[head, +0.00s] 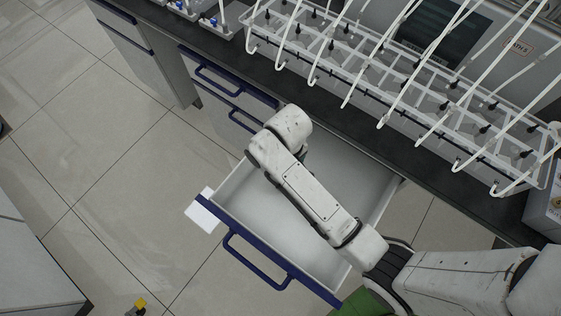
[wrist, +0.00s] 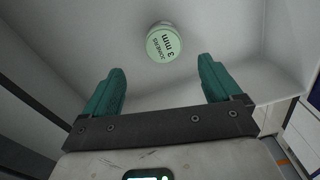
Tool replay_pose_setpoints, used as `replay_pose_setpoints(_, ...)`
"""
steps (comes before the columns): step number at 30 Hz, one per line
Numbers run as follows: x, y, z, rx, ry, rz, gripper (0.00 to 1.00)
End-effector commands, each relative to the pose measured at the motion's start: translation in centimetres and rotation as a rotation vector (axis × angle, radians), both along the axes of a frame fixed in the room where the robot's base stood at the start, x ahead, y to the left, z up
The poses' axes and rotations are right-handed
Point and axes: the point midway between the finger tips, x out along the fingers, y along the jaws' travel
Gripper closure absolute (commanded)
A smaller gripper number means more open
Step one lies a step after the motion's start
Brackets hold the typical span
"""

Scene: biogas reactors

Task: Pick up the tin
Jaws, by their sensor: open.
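The tin (wrist: 164,42) is a small round container with a pale green lid printed with dark text that includes "3 mm". It sits inside a white drawer, near the top middle of the wrist view. My gripper (wrist: 160,84) is open, with its two green fingers spread apart and nothing between them. The tin lies beyond the fingertips, roughly centred between them, and is not touched. In the head view the drawer (head: 231,190) is pulled out with a blue front and handle. My arm crosses over it there, and the tin and gripper are hidden.
A dark countertop (head: 430,165) runs above the open drawer, carrying a reactor rack (head: 400,100) with white tubes. Closed drawers with blue handles (head: 222,85) are to the left.

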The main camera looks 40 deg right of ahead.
Motion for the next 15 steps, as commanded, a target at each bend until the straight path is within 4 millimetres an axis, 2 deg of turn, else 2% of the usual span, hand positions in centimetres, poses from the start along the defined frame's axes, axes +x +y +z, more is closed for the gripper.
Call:
replay_pose_setpoints(4,0.4,0.2,-0.7,-0.001,0.003,0.004,0.09)
replay_pose_setpoints(12,0.3,0.2,-4.6,-0.002,0.005,0.004,0.09)
replay_pose_setpoints(15,0.3,0.2,-5.4,-0.001,0.003,0.004,0.09)
